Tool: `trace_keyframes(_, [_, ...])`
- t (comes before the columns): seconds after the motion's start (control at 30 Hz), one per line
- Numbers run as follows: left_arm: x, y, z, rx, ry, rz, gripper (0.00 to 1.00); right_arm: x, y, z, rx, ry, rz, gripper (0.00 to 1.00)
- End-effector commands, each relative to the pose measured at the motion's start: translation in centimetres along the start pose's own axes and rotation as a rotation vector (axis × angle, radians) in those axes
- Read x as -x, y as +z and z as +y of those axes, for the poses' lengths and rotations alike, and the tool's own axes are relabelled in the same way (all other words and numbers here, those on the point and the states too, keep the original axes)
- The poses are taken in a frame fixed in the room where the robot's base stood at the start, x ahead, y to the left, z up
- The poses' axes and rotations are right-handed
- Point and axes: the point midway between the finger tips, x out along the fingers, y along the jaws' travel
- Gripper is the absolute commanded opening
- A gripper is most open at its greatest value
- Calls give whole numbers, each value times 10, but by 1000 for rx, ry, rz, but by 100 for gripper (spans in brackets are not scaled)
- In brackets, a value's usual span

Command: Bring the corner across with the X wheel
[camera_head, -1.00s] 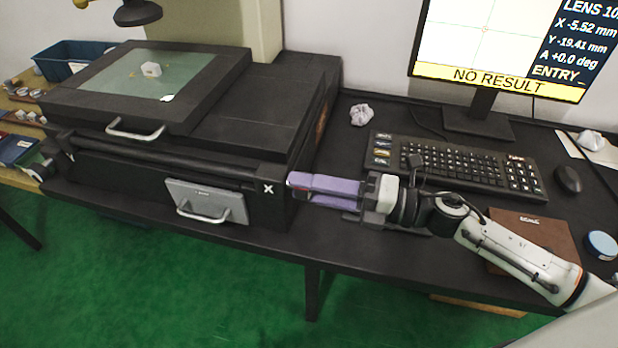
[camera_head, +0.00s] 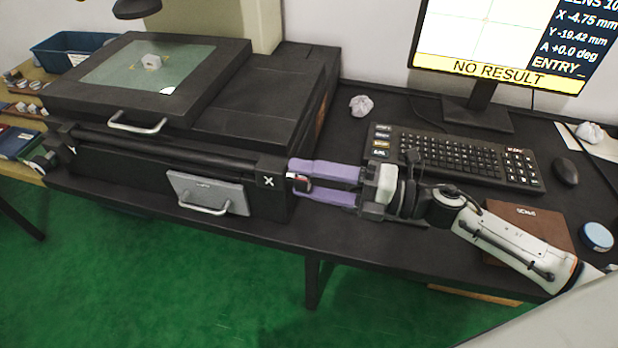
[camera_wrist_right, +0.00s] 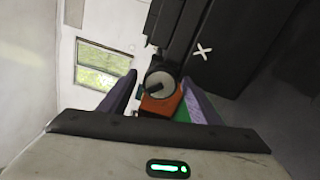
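My right gripper (camera_head: 293,181) reaches in from the right with two purple fingers on either side of the X wheel (camera_head: 301,183), beside the white X mark. A small pale part (camera_head: 151,62) lies on the greenish glass stage (camera_head: 115,75). The monitor (camera_head: 500,35) reads X -4.75 mm, Y -19.42 mm, A +0.0 deg and NO RESULT. No corner is discernible on its bright screen. My left gripper is out of view.
A keyboard (camera_head: 455,158) and mouse (camera_head: 566,172) lie behind my right arm. A brown box or book (camera_head: 535,228) and a round blue-topped tin (camera_head: 597,237) are at the right. A grey panel with a handle (camera_head: 208,193) is on the machine's front.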

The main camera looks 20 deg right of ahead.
Motion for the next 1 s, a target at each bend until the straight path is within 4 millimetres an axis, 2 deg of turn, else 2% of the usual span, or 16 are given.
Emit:
trace_keyframes(0.23, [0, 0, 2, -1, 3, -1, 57, 1, 0, 0, 0, -1, 0, 57])
trace_keyframes(0.33, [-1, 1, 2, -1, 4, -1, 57, 7, 0, -1, -1, -2, -2, 57])
trace_keyframes(0.8, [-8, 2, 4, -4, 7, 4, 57, 86, -1, -2, -1, -4, 0, 57])
trace_keyframes(1.0, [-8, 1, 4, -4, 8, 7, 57, 102, 0, 0, 0, -1, 1, 57])
